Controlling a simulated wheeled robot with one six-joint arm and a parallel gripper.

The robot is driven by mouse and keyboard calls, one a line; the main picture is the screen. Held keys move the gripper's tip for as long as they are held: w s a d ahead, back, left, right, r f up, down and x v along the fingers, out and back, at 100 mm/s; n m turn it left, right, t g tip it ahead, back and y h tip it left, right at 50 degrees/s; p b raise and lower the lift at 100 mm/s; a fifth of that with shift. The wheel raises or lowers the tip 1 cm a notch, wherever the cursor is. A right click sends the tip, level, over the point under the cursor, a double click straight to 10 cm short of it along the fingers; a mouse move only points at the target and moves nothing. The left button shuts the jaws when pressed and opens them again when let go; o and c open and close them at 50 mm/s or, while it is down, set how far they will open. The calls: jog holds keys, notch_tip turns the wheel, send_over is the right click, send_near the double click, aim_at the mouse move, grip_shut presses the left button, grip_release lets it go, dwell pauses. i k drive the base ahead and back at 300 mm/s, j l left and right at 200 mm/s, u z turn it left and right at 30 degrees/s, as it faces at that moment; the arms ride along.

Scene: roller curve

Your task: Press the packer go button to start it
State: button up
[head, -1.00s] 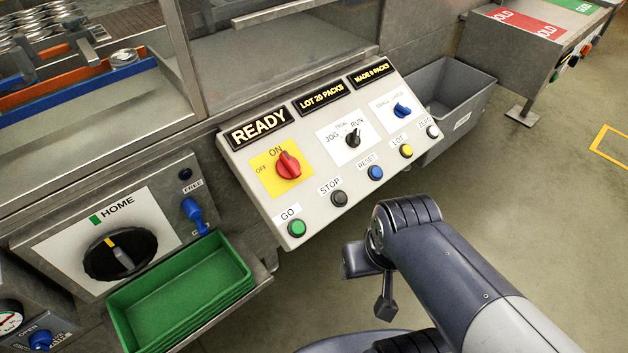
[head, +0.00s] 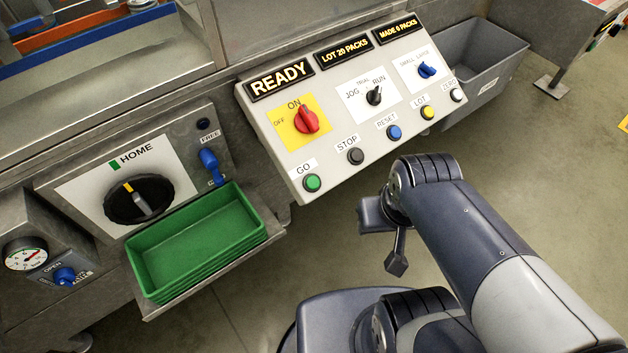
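The packer's sloped control panel (head: 340,120) stands in the upper middle of the head view. Its green GO button (head: 312,183) is at the lower left corner of the panel, below the GO label. The display (head: 281,84) reads READY. The red switch (head: 306,121) is at ON, and the selector (head: 374,95) points toward RUN. My gripper (head: 396,262) shows as a small dark part below the wrist, to the right of and lower in the picture than the GO button, apart from the panel. Its fingers are not clear enough to tell open from shut.
STOP (head: 355,156), RESET (head: 394,132), LOT (head: 428,112) and ZERO (head: 457,95) buttons run along the panel's lower edge. A green tray stack (head: 200,245) and the HOME dial (head: 138,200) are at left. A grey bin (head: 490,55) is right of the panel. Open floor lies at right.

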aim_at(312, 182)
jog(key=k+j, duration=0.1)
jog(key=j, duration=0.3)
jog(key=k+j+z, duration=0.1)
jog(key=j, duration=0.25)
jog(key=k+j, duration=0.2)
jog(key=j, duration=0.2)
jog(key=k+j, duration=0.1)
jog(key=j, duration=0.25)
jog(key=z, duration=0.05)
